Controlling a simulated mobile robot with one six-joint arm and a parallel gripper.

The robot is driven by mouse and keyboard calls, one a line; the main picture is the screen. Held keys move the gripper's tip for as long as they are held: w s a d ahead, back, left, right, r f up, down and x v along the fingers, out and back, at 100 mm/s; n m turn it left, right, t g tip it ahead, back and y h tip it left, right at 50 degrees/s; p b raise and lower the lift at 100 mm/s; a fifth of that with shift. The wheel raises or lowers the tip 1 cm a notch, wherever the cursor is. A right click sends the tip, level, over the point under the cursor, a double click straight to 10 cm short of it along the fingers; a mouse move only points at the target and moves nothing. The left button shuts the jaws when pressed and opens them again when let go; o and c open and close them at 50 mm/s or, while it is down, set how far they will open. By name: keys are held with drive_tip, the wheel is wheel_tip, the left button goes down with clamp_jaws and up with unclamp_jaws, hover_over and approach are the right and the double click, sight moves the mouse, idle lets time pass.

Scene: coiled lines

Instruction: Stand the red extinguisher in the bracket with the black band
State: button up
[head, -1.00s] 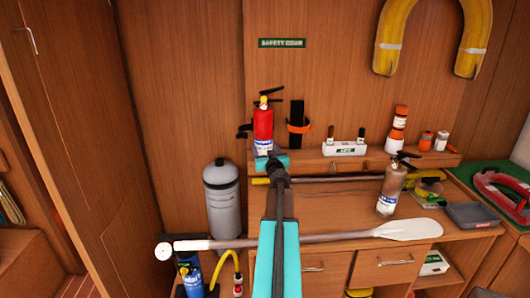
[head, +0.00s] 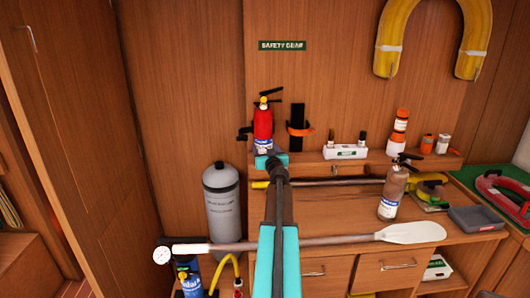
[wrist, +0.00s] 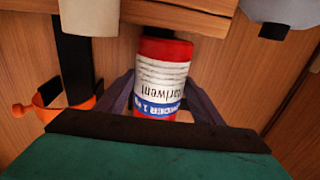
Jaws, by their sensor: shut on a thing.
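The red extinguisher (head: 263,124) is upright against the back panel in the head view, with a black handle on top. My gripper (head: 270,158) is shut on its lower body. The wrist view is upside down and shows the extinguisher's white and blue label (wrist: 160,85) between my two fingers (wrist: 160,103). A black band (head: 243,133) sticks out just left of the extinguisher; the rest of that bracket is hidden behind it. I cannot tell whether the extinguisher is inside the band. The bracket with the orange band (head: 299,130) is empty, just to the right.
A grey cylinder (head: 222,205) stands below left. A white box (head: 345,152) and orange-white containers (head: 398,133) stand on the shelf to the right. A brownish extinguisher (head: 392,192) stands on the desk. A paddle (head: 410,233) lies across the front.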

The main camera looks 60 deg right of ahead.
drive_tip(key=shift+s+d+b+x, duration=0.1)
drive_tip(key=shift+b+x, duration=0.35)
drive_tip(key=shift+x, duration=0.35)
drive_tip(key=shift+s+d+b+x, duration=0.15)
drive_tip(key=shift+b+x, duration=0.25)
drive_tip(key=shift+x, duration=0.4)
drive_tip(key=shift+a+f, duration=0.1)
drive_tip(key=shift+f, duration=0.2)
drive_tip(key=o, duration=1.5)
drive_tip(key=shift+a, duration=0.1)
drive_tip(key=shift+c, duration=0.2)
drive_tip(key=shift+f, duration=0.35)
drive_tip(key=shift+s+r, duration=0.1)
drive_tip(key=shift+a, duration=0.1)
